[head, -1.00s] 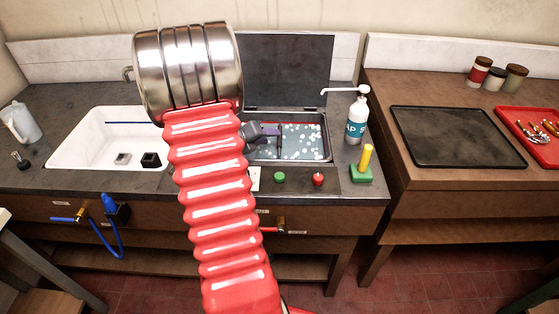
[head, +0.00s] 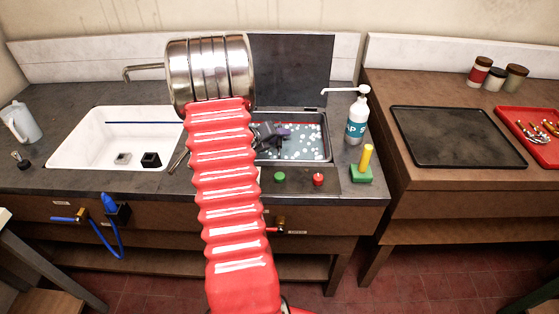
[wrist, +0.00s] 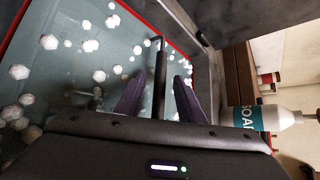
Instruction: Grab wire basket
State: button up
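A dark upright bar (wrist: 161,56), which looks like the wire basket's handle, stands in the wrist view over the tank's liquid. The rest of the basket is not clear under the liquid and white bubbles. My gripper (wrist: 160,77) has two purple fingers, one on each side of the bar, with gaps visible. It is open around the bar and does not appear to pinch it. In the head view my gripper (head: 282,132) is low over the tank (head: 327,140), partly hidden by my red arm.
A soap bottle (head: 356,118) stands close right of the tank. A raised dark lid (head: 295,70) is behind it. Green (head: 280,176) and red (head: 318,179) buttons are in front. A white sink (head: 85,140) lies left, and a black tray (head: 455,135) lies right.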

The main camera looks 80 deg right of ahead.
jog(key=x, duration=0.4)
jog(key=shift+s+d+f, duration=0.1)
jog(key=shift+f, duration=0.05)
jog(key=shift+c, duration=0.5)
grip_shut()
dwell(1.1)
